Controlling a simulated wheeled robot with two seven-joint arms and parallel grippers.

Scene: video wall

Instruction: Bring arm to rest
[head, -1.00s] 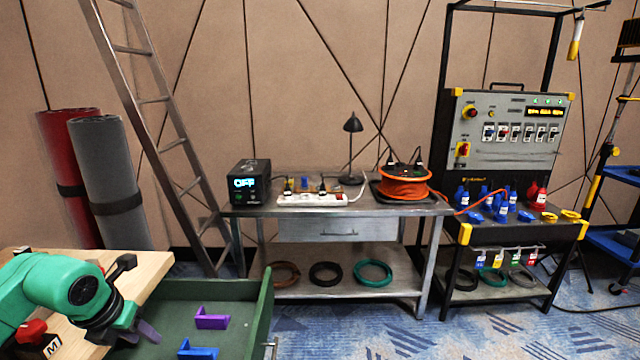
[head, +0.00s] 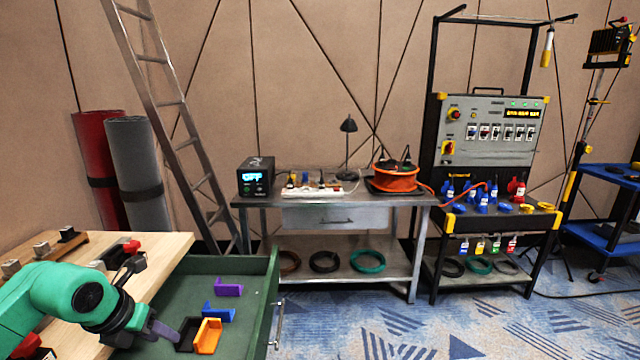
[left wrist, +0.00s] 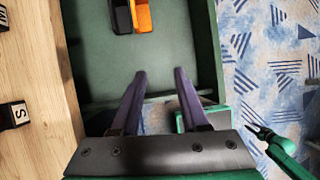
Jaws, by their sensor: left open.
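My left arm is green and comes in from the lower left in the head view. Its gripper (head: 165,333) is over the near left part of an open green drawer (head: 262,300). In the left wrist view the two dark purple fingers (left wrist: 160,85) are spread apart with nothing between them. They point toward a black bracket (left wrist: 121,16) and an orange bracket (left wrist: 143,16) that lie side by side in the drawer. The orange bracket also shows in the head view (head: 208,337).
A blue bracket (head: 219,314) and a purple bracket (head: 229,289) lie farther back in the drawer. A wooden worktop (head: 160,252) with small blocks is on the left. A metal bench (head: 335,200) and a control panel (head: 490,130) stand behind. Carpet (head: 400,330) at right is open.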

